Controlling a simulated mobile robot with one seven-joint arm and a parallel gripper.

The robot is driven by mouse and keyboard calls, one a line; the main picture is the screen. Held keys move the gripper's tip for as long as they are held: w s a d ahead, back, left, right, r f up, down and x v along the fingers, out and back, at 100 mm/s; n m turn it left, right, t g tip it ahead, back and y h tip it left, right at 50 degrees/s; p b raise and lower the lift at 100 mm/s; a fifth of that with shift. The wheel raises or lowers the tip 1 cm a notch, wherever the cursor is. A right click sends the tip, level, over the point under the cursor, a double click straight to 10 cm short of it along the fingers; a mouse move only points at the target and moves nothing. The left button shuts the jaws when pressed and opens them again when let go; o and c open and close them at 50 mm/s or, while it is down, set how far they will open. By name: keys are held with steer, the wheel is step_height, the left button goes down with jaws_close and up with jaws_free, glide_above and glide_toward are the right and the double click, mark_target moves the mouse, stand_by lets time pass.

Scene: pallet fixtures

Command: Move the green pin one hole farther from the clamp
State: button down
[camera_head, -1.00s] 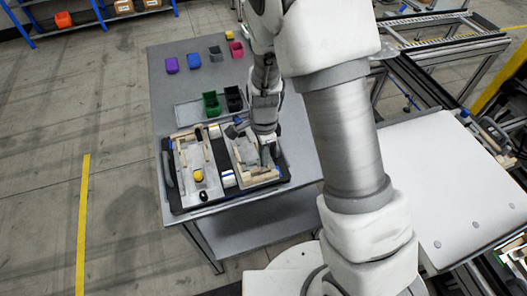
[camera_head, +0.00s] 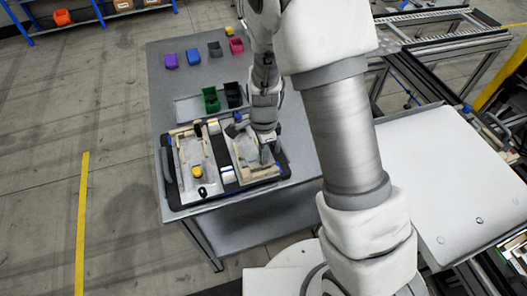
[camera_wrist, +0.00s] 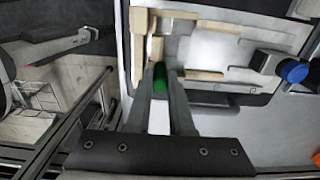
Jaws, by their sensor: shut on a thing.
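The green pin (camera_wrist: 160,82) stands between the two fingers of my gripper (camera_wrist: 161,72) in the wrist view, which are shut on it. Its lower end and any hole under it are hidden. Beside it are pale wooden strips on a light plate (camera_wrist: 212,50). A dark clamp with a blue knob (camera_wrist: 293,72) is on the right of the wrist view, apart from the pin. In the head view my gripper (camera_head: 268,147) is over the right half of the black pallet (camera_head: 222,197); the pin cannot be made out there.
The pallet's left half holds a yellow part (camera_head: 197,174) and wooden strips. Green (camera_head: 211,101) and black (camera_head: 233,95) bins stand behind the pallet. Several small coloured bins line the back of the grey table (camera_head: 185,85).

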steer(key=shift+f, duration=0.4)
steer(key=c, duration=0.7)
jaws_free()
step_height(320, 180, up, 18)
steer(key=shift+f+p, duration=0.25)
steer(key=shift+p, duration=0.1)
